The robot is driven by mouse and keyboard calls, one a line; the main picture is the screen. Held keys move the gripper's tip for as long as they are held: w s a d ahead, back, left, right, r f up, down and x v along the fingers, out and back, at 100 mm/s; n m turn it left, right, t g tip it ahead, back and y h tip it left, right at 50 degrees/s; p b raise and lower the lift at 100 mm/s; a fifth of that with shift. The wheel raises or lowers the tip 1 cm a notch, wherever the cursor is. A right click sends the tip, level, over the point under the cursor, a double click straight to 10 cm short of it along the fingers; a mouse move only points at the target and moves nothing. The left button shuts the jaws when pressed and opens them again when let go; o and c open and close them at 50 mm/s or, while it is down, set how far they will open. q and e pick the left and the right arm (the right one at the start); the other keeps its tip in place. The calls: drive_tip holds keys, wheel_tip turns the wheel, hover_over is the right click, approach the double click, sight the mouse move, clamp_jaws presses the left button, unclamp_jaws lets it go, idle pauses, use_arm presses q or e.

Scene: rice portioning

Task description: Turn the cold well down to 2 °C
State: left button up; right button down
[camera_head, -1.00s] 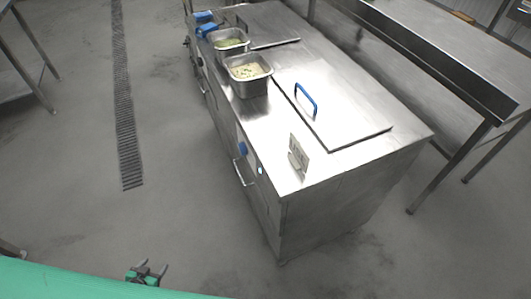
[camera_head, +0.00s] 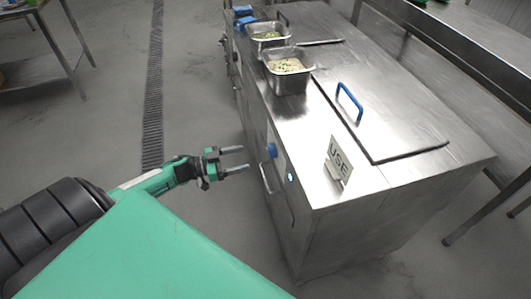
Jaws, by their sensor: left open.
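The cold well is a steel counter unit (camera_head: 350,185) with a flat lid that has a blue handle (camera_head: 349,101). On its front side is a blue knob (camera_head: 271,151), with a small lit blue display (camera_head: 290,177) to its right and a bar handle (camera_head: 265,178) below. My left gripper (camera_head: 246,159) is open and empty, its two fingers pointing right toward the knob, with a small gap between them in the picture. The display's reading is too small to tell. My right gripper is not in view.
Two steel pans of food (camera_head: 288,72) (camera_head: 269,37) stand on the unit's top. A sign reading USE (camera_head: 340,157) stands near its front corner. A steel table (camera_head: 460,50) is behind. Open floor with a drain grate (camera_head: 154,90) lies to the left.

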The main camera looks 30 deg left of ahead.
sight(272, 151)
use_arm(q)
drive_tip(key=x, duration=0.8)
drive_tip(key=shift+w+d+p, duration=0.2)
drive_tip(key=shift+w+p, duration=0.1)
drive_tip(key=shift+p, duration=0.05)
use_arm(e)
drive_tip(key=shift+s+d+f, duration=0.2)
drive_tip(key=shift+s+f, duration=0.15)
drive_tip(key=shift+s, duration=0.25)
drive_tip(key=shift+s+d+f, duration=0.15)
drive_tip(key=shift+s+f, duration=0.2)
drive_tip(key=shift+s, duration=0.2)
use_arm(q)
drive_tip(key=shift+c, duration=0.3)
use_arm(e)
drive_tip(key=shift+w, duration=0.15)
use_arm(q)
drive_tip(key=c, duration=0.9)
